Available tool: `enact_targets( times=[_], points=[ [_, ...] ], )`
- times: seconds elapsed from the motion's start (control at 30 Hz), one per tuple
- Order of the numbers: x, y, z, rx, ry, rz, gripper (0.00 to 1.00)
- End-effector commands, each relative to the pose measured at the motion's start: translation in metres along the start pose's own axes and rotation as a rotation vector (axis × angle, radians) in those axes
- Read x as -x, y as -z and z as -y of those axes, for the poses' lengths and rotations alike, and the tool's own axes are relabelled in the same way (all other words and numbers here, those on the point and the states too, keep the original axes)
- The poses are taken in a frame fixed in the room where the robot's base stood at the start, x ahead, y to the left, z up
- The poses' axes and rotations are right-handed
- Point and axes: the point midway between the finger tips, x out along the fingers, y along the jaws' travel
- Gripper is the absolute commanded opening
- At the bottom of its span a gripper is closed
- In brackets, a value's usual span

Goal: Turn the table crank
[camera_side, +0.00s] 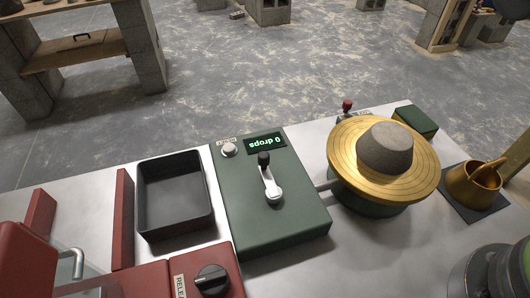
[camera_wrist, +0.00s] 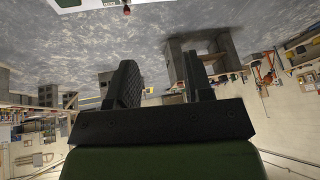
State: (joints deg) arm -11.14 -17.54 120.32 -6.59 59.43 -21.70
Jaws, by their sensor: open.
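The table crank (camera_side: 269,182) is a light metal arm with a black knob (camera_side: 263,158) at its far end, on top of a green box (camera_side: 285,228). A shaft runs from the box towards a round golden turntable (camera_side: 350,165). A grey tapered block (camera_side: 385,148) sits on the turntable. In the wrist view my gripper (camera_wrist: 160,85) has its two dark fingers apart, with nothing between them. It points out over the workshop floor, away from the crank. My gripper does not show in the side view. The crank cannot be made out in the wrist view.
The green box has a display reading "0 drops" (camera_side: 265,143) and a white button (camera_side: 229,149). A black tray (camera_side: 174,195) stands left of it. A red box with a black dial (camera_side: 212,279) is in front. A golden pot (camera_side: 473,184) stands at right. A small red-knobbed lever (camera_side: 347,105) is behind the turntable.

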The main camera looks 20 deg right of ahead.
Motion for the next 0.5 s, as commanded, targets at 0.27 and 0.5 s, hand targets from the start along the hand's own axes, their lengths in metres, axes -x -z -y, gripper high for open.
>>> enact_targets(
  times=[0.27, 0.5],
  points=[
    [-0.075, 0.067, 0.055, 0.627, 0.072, 0.204, 0.46],
    [-0.162, 0.077, 0.117, 1.143, 0.155, 0.346, 0.46]
  ],
)
